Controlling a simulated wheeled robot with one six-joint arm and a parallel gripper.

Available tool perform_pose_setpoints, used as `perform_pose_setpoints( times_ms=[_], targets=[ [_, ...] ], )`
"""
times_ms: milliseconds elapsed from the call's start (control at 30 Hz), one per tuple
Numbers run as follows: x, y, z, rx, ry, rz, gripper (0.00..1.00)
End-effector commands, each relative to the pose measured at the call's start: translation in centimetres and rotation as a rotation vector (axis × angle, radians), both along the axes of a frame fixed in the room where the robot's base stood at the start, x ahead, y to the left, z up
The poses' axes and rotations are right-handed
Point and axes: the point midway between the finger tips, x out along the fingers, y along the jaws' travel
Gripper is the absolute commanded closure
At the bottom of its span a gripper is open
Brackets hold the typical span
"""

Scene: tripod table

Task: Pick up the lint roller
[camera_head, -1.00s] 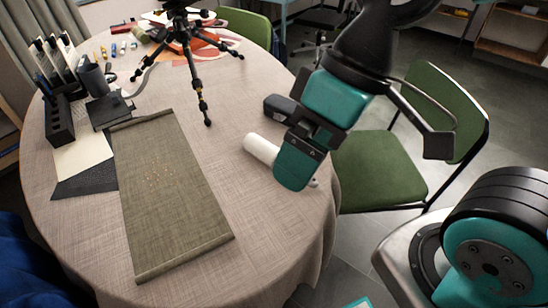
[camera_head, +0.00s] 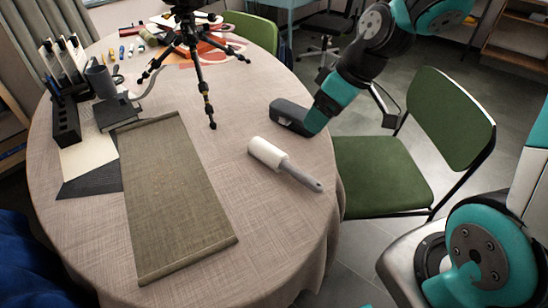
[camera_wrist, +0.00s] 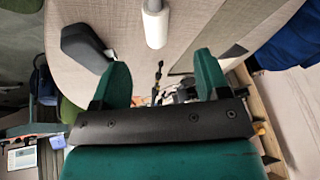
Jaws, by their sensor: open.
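The lint roller lies on the tablecloth near the right edge of the round table. Its white roll (camera_head: 267,152) points up and left, and its grey handle (camera_head: 302,178) points toward the table edge. My gripper (camera_head: 319,118) is beyond and right of the roller in the head view, apart from it. In the wrist view my gripper (camera_wrist: 163,75) is open, with two teal fingers and nothing between them. The white roll (camera_wrist: 156,25) shows at the top, past the fingertips and roughly in line with the gap. The handle is mostly out of that view.
A dark case-like object (camera_head: 292,117) lies close to my gripper and shows left of the roller in the wrist view (camera_wrist: 86,47). A black tripod (camera_head: 205,90) stands behind. A brown runner (camera_head: 170,195) lies left. A green chair (camera_head: 385,172) stands right. Cloth around the roller is clear.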

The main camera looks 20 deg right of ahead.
Motion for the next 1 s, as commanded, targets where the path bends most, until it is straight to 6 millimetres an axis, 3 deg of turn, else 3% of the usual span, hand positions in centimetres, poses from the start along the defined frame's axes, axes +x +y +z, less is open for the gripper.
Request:
perform_pose_setpoints(
  times_ms=[133, 500, 867, 1000],
  targets=[
    [0.8, -0.2, -1.9, -0.004, -0.006, 0.002, 0.31],
    [2.5, 2.6, -9.4, -0.005, -0.004, 0.002, 0.31],
    [3.6, 3.8, -12.4, -0.005, -0.008, 0.001, 0.31],
    [4.4, 4.6, -14.4, -0.005, -0.006, 0.002, 0.31]
  ],
)
